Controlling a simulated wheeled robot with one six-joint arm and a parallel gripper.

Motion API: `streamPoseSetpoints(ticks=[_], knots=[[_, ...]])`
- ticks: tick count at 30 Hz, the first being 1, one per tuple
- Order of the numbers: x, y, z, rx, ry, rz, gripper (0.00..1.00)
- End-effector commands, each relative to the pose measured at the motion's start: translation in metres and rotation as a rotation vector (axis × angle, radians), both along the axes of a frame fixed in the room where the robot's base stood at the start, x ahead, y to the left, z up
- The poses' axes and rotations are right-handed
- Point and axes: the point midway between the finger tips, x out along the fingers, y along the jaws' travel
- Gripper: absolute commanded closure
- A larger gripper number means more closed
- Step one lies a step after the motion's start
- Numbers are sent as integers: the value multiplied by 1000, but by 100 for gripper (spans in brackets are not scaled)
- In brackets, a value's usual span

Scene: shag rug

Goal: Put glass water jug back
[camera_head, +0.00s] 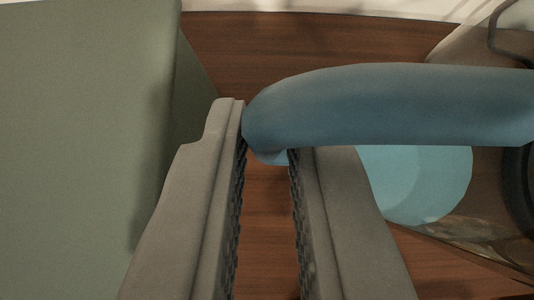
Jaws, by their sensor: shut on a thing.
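The glass water jug (485,232) is at the right edge, only partly in frame. Its clear body shows reflections, and a pale blue round patch (425,188) lies low beside it, perhaps its base. Its thick blue handle (390,105) runs across from the right and curves down at its left end. My gripper (266,150) is shut on this curved end, with the left finger against it and the right finger partly beneath the handle. The jug's top and far side are out of view, so I cannot tell whether it touches the wood.
A large grey-green block or panel (85,150) fills the left side, close to my left finger. A brown wooden surface (275,45) lies below and behind. A pale strip (330,8) runs along the top. A clear rounded thing with a dark curved line (500,35) shows at the top right.

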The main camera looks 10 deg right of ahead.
Motion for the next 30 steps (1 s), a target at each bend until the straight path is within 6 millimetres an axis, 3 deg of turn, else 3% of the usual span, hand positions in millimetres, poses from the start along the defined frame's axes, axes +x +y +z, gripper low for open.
streamPoseSetpoints(ticks=[13,14,17,30], knots=[[0,0,-6,0,-2,1,100],[0,0,-8,1,0,1,86],[0,0,-7,1,-1,1,66],[-5,1,1,1,-1,1,66]])
